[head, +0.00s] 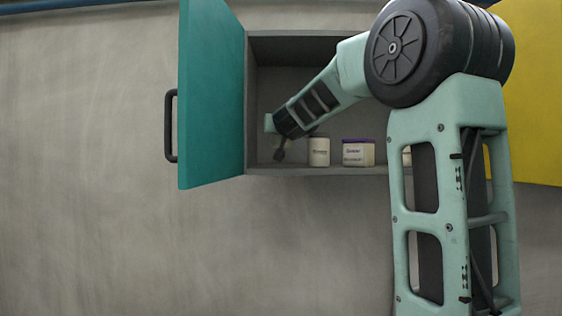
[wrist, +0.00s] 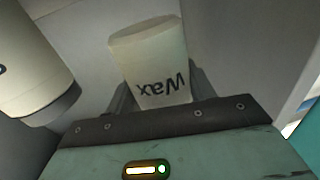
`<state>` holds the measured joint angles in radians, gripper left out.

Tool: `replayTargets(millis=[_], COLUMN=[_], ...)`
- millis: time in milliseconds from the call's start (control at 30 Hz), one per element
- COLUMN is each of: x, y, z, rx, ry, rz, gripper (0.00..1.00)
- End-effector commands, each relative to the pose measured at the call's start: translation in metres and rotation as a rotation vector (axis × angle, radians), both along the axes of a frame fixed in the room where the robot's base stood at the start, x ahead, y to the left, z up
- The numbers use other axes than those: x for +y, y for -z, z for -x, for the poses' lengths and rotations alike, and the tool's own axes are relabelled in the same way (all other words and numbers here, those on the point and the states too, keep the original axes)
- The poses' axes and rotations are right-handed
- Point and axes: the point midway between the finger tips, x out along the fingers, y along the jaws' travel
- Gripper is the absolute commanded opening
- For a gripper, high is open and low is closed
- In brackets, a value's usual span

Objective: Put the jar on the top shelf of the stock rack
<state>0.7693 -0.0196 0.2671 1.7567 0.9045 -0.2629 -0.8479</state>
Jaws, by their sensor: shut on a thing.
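My gripper (head: 280,153) reaches into an open wall cabinet (head: 318,171) near its left side in the head view. In the wrist view my gripper (wrist: 160,98) is shut on a pale cream container (wrist: 150,58) marked "Wax", its lettering upside down in the picture. The fingers show on both sides of it. I cannot make this container out in the head view. No stock rack can be made out.
The teal door (head: 211,95) stands open on the left. A white box with a purple top (head: 358,152) stands right of the cream jar; another pale item is partly hidden by my arm. A yellow panel (head: 530,90) is at the right. A cream, grey-ended container (wrist: 35,70) is close by in the wrist view.

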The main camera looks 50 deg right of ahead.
Motion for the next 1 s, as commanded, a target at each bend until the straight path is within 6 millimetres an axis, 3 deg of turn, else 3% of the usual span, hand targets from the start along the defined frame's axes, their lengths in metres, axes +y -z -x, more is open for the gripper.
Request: replayTargets(millis=[400,800,833,900,1000], x=[0.000,0.001,0.000,0.000,0.000], y=[0.052,0.058,0.059,0.058,0.058], z=[0.000,0.000,0.000,0.000,0.000], rx=[0.000,-0.002,-0.001,-0.001,-0.001], ry=[0.001,-0.001,-0.001,-0.001,-0.001], rz=[0.001,0.001,0.000,0.000,0.000], gripper=[0.24,0.24,0.59,0.76,0.76])
